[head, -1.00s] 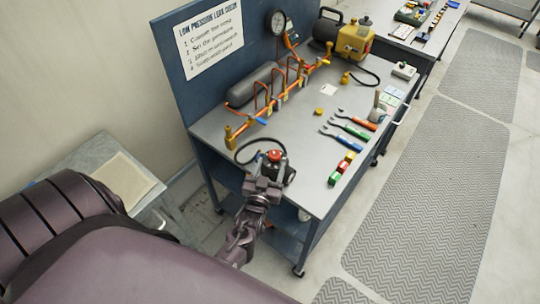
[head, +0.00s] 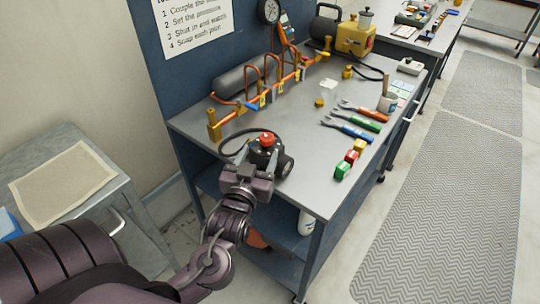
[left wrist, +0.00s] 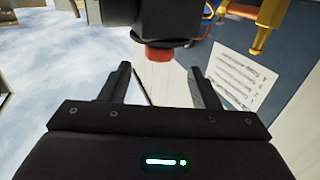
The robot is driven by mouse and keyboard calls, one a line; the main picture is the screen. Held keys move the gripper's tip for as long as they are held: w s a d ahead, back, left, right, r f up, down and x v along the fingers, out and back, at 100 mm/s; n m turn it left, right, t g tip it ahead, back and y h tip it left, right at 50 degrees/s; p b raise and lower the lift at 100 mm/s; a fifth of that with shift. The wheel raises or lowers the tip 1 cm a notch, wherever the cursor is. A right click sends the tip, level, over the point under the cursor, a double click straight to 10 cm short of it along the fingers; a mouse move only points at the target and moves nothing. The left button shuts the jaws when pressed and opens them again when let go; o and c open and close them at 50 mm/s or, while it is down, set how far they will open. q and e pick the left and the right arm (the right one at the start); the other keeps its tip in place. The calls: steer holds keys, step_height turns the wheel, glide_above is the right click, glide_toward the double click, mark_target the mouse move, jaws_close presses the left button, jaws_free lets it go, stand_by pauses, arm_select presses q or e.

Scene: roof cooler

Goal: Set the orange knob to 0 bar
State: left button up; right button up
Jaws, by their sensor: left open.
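The orange-red knob (head: 266,139) sits on top of a dark regulator (head: 261,158) at the near left corner of the bench. A dark round part (head: 284,166), perhaps a gauge, is at its right; no reading shows. My left gripper (head: 254,168) is just in front of the regulator, and its fingertips are hard to make out there. In the left wrist view my left gripper (left wrist: 160,72) is open and empty. The knob (left wrist: 158,54) shows there just beyond the gap between the fingertips, with the dark body behind it. I see no contact. My right gripper is not in view.
The workbench (head: 300,185) has a copper pipe manifold (head: 262,97) along its back panel. A black hose (head: 234,136) curves by the regulator. A grey side table (head: 109,165) stands at left.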

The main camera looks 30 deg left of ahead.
mark_target(265, 142)
arm_select(q)
steer(key=shift+s+d+f, duration=0.1)
steer(key=shift+d+f, duration=0.05)
steer(key=x, duration=0.6)
steer(key=shift+p, duration=0.35)
steer(key=shift+w+a, duration=0.25)
steer(key=shift+w, duration=0.55)
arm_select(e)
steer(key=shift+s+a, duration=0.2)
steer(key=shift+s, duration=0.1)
